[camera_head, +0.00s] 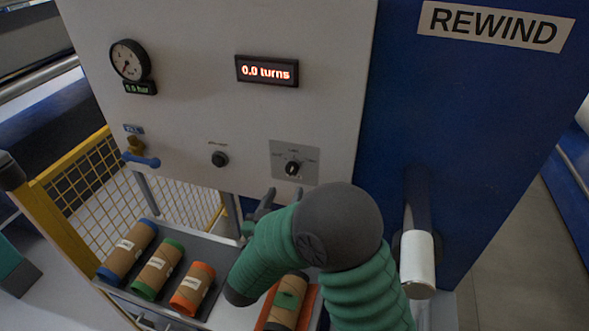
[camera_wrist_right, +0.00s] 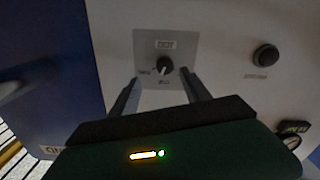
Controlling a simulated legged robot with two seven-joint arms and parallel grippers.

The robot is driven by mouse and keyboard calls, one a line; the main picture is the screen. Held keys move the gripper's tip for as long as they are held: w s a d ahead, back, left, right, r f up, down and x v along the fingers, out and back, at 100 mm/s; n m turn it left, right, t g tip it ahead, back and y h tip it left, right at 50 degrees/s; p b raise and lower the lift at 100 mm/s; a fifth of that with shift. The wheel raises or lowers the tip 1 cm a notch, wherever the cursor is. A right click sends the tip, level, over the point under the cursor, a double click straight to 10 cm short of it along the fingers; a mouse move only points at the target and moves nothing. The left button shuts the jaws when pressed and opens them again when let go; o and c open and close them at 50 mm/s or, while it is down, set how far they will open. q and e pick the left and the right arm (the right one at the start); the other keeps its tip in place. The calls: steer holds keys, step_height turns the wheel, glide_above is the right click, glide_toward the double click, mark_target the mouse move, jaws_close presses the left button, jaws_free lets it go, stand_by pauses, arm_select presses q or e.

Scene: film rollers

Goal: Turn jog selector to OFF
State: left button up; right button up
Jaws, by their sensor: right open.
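The jog selector (camera_head: 292,168) is a small black knob on a grey square plate (camera_head: 281,149), low on the white panel. Its plate has small labels around the knob that I cannot read. In the right wrist view the selector (camera_wrist_right: 163,66) shows a white pointer mark, and the view looks upside down. My right gripper (camera_head: 262,202) is open and empty, below and left of the selector in the head view. In the right wrist view its two fingers (camera_wrist_right: 162,92) stand apart, framing the selector's plate, with nothing between them. My left gripper is not seen.
A black button (camera_head: 220,159) sits left of the selector. A display (camera_head: 267,71) reads 0.0 turns, with a gauge (camera_head: 129,60) and blue-handled valve (camera_head: 139,152) farther left. Film rolls (camera_head: 160,269) lie on a tray below. A white roller (camera_head: 417,264) sticks out at right.

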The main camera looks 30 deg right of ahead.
mark_target(291, 172)
steer(key=w+d, duration=0.1)
steer(key=w, duration=0.1)
steer(key=w+d+p, duration=0.1)
steer(key=w+d, duration=0.1)
steer(key=w+d+p, duration=0.1)
steer(key=w, duration=0.1)
steer(key=shift+w+d+r, duration=0.1)
steer(key=shift+d+r, duration=0.05)
steer(key=shift+r, duration=0.1)
steer(key=shift+d, duration=0.3)
steer(key=shift+d+f, duration=0.2)
steer(key=shift+d, duration=0.5)
steer(key=shift+c, duration=0.2)
steer(key=shift+w+d, duration=0.1)
steer(key=shift+c, duration=1.2)
steer(key=shift+w+a, duration=0.1)
steer(key=shift+a, duration=0.3)
steer(key=c, duration=0.7)
jaws_close()
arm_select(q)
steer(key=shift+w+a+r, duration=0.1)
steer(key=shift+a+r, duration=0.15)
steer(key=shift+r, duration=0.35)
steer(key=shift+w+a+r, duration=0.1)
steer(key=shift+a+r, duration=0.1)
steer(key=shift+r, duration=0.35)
arm_select(e)
steer(key=shift+d, duration=0.1)
